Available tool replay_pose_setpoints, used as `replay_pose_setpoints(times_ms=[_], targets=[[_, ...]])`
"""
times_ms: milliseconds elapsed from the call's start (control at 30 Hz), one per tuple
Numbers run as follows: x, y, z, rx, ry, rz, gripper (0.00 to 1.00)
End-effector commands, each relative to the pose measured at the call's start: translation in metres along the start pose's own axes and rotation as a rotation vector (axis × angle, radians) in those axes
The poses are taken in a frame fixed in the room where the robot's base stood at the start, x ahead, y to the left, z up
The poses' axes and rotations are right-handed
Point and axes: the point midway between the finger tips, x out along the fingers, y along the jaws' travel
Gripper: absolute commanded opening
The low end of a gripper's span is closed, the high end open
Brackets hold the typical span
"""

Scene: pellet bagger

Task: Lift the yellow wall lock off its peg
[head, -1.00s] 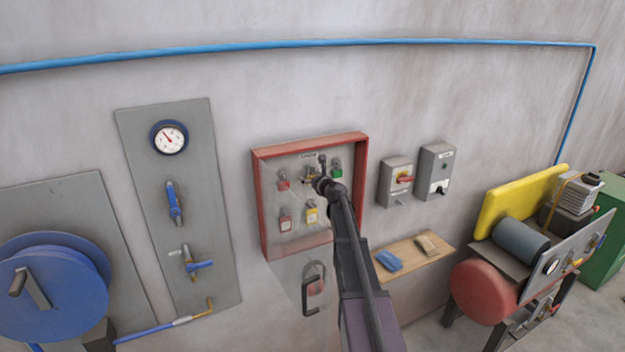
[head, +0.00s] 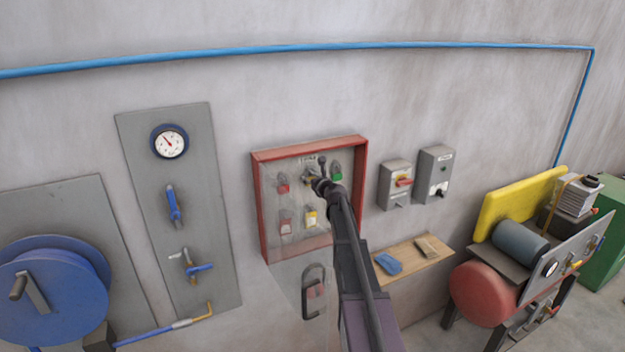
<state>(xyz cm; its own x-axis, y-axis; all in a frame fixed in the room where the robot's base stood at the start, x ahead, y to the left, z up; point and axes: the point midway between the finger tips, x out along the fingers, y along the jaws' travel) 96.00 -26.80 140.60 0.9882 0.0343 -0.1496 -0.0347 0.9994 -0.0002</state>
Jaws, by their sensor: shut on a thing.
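The yellow wall lock (head: 308,178) is mostly hidden at the tip of my gripper (head: 314,176), in the upper row of a red-framed lock box (head: 363,180) on the wall. Only a small yellowish part of it shows beside the dark jaws. My gripper is shut on it, with my arm reaching up from below right. Whether the lock still touches its peg is too small to tell. A second yellow lock (head: 311,217) hangs in the lower row, apart from the jaws.
A red lock (head: 283,183) and a green lock (head: 336,174) hang close on either side of my gripper. Another red lock (head: 285,220) hangs lower left. Switch boxes (head: 396,185) and a wooden shelf (head: 413,262) are to the right. Bare wall lies above the box.

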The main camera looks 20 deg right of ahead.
Motion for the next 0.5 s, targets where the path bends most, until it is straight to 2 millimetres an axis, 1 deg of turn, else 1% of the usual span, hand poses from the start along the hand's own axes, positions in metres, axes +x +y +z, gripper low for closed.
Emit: replay_pose_setpoints(times_ms=[33,133,200,367,500], targets=[[-0.001,0.000,0.006,0.000,0.000,0.000,0.10],[-0.002,0.000,0.013,0.000,0.000,0.000,0.10],[-0.020,0.001,0.005,0.000,0.000,-0.001,0.10],[-0.054,0.002,0.000,0.001,0.000,-0.001,0.10],[-0.085,0.002,-0.005,0.000,0.000,-0.001,0.10]])
